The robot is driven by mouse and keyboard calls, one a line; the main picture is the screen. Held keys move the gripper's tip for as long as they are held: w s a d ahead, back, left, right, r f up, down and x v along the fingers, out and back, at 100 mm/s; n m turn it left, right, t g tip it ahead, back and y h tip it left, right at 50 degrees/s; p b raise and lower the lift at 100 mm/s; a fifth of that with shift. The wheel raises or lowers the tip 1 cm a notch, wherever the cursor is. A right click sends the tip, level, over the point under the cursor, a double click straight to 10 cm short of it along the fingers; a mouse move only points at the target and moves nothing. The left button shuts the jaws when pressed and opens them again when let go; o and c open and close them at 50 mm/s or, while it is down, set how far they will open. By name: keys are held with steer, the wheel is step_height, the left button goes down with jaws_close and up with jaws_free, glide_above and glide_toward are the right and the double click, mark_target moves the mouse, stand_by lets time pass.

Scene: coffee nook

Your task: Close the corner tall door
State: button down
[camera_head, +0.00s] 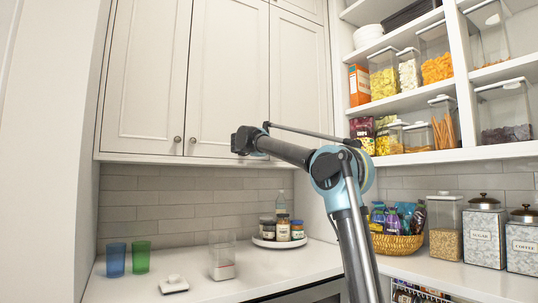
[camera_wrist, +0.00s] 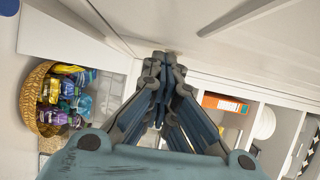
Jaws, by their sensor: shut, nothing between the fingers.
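The corner tall door (camera_head: 297,75) is the pale panelled upper cabinet door closest to the corner. In the head view it looks about flush with its neighbour, and I cannot tell whether a small gap stays at its edge. A pale door panel (camera_wrist: 225,35) fills the upper right of the wrist view. My gripper (camera_wrist: 160,58) is shut and empty, its fingertips close to the lower part of that panel; contact is unclear. In the head view, the dark end of my arm is in front of the upper cabinets near their lower edge.
Open shelves (camera_head: 415,100) with food containers fill the right wall. On the counter stand a wicker basket (camera_head: 397,245), canisters (camera_head: 484,232), a tray of jars (camera_head: 280,242), and blue (camera_head: 116,260) and green cups (camera_head: 141,257). Bare counter lies at front centre.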

steer(key=v, duration=1.2)
steer(key=w+d+r+n+t+y, duration=0.1)
steer(key=w+d+n+t+y, duration=0.1)
steer(key=d+n+t+y, duration=0.3)
steer(key=s+d+f+n+g+y, duration=0.3)
steer(key=s+f+n, duration=0.35)
steer(key=f, duration=0.55)
steer(key=s+d+f+n+g+y, duration=0.35)
steer(key=s+f+n, duration=0.3)
steer(key=f, duration=0.55)
steer(key=s+d+f+n+g+y, duration=0.3)
steer(key=s+f+n, duration=0.35)
steer(key=f, duration=0.65)
steer(key=s+d+f+g+h, duration=0.1)
steer(key=s+d+f+g, duration=0.2)
steer(key=s+f, duration=0.6)
steer(key=s+d+f+g+h, duration=0.2)
steer(key=s+d+f+g, duration=0.1)
steer(key=s+d+f, duration=0.5)
steer(key=s+d+f+g+h, duration=0.2)
steer(key=s+d+f, duration=0.4)
steer(key=s+f, duration=0.4)
step_height(320, 180, down, 4)
steer(key=shift+g, duration=0.45)
steer(key=shift+s+a+h, duration=0.1)
steer(key=shift+h, duration=0.15)
